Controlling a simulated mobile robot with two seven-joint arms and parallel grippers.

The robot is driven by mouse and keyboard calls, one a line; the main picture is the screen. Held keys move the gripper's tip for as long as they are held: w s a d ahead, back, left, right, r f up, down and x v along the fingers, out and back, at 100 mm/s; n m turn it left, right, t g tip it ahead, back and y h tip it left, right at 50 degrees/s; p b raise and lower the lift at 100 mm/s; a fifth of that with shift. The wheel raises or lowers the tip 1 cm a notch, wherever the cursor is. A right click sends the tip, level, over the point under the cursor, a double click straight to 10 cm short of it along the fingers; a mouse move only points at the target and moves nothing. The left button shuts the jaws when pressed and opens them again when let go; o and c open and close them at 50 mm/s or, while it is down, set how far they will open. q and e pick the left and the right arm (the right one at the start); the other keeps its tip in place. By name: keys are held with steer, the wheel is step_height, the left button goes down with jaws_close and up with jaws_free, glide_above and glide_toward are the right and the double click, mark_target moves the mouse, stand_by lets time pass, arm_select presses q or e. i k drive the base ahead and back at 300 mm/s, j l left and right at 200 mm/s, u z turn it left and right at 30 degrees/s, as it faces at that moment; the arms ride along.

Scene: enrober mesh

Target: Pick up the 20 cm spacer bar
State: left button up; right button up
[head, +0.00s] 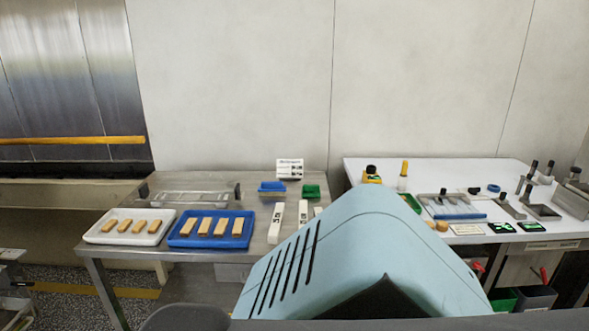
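Several white bars with dark markings stand or lie near the right side of the steel table (215,262). One white bar (276,222) is longest in view, a second white bar (303,212) is beside it, and the end of another (318,211) shows at the right. The markings are too small to read, so I cannot tell which is the 20 cm spacer bar. A large pale-blue part of mine hides the area in front of the rightmost bar. Neither gripper shows in the head view.
On the steel table are a white tray (92,237) and a blue tray (174,239) with tan bars, a clear rack (190,199), a blue block (271,187), a green block (311,191) and a sign (289,169). A white bench (440,170) with tools stands right.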

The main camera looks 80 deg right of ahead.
mark_target(275, 226)
steer(key=z, duration=2.6)
steer(key=i+j, duration=0.1)
steer(key=i, duration=0.2)
steer(key=z, duration=0.05)
